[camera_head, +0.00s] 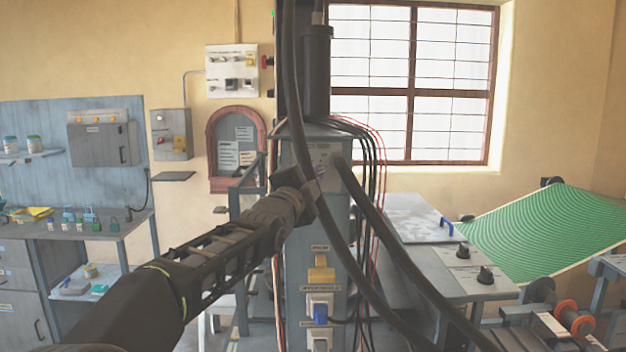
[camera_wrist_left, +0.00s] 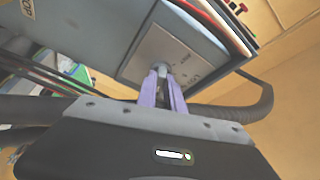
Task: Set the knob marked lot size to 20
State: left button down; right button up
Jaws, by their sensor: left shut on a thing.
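My left arm reaches in from the left in the head view, and my left gripper (camera_head: 317,174) is at the upper front of the grey press column (camera_head: 305,225). In the left wrist view the purple fingers (camera_wrist_left: 162,82) are shut on a small grey knob (camera_wrist_left: 161,69). The knob sits on a pale plate (camera_wrist_left: 150,50) with dark markings around it, tilted in this view. The markings are too small and blurred to read, so the setting cannot be told. The fingers hide most of the knob. My right gripper does not show.
Thick dark hoses (camera_head: 385,235) run close past the gripper. Below on the column are a yellow switch (camera_head: 321,268) and a blue one (camera_head: 320,313). At right, a bench panel carries two black knobs (camera_head: 463,251) (camera_head: 485,275), beside a green sheet (camera_head: 545,232).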

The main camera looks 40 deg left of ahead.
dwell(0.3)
pick_arm(q)
jog(key=c, duration=1.5)
grip_release()
jog(key=shift+o, duration=0.2)
jog(key=b+v, duration=0.3)
jog(key=v, duration=0.4)
jog(key=shift+s+d, duration=0.15)
jog(key=shift+s, duration=0.2)
